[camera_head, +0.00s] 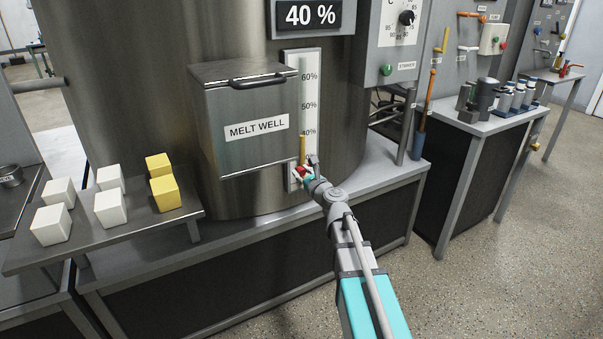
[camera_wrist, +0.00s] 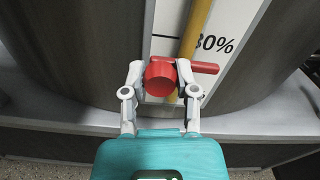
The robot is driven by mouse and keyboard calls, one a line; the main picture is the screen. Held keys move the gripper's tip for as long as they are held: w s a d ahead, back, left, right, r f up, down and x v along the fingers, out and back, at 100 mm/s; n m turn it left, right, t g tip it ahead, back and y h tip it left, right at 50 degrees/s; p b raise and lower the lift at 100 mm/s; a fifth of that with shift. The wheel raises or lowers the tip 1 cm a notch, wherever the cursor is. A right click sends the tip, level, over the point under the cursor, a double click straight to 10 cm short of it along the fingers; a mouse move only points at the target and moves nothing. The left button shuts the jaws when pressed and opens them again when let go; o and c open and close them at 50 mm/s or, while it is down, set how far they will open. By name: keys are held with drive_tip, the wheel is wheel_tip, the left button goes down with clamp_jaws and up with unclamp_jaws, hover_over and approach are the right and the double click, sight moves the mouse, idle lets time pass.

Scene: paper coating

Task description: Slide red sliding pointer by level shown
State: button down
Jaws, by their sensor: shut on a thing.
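The red sliding pointer (camera_wrist: 160,79) has a round knob and a bar that points right across a yellow vertical rod. In the wrist view it sits on a white scale (camera_wrist: 225,22), a little below the 30% mark. In the head view only a bit of the red pointer (camera_head: 301,172) shows beside my gripper. My gripper (camera_wrist: 161,74) is shut on the red knob, one finger on each side. It also shows in the head view (camera_head: 306,168), at the scale's lower end. The display (camera_head: 310,15) above the scale reads 40 %.
The MELT WELL box (camera_head: 250,115) juts out just left of the scale (camera_head: 308,90). White and yellow blocks (camera_head: 165,193) stand on a tray table at the left. A grey control box (camera_head: 398,40) hangs at the right. A ledge runs below the scale.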

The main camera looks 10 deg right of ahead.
wheel_tip(320, 180, down, 8)
drive_tip(key=b, duration=0.7)
drive_tip(key=shift+f, duration=0.15)
drive_tip(key=shift+s, duration=0.1)
drive_tip(key=shift+c, duration=1.9)
unclamp_jaws()
drive_tip(key=shift+f, duration=0.1)
drive_tip(key=v, duration=1.2)
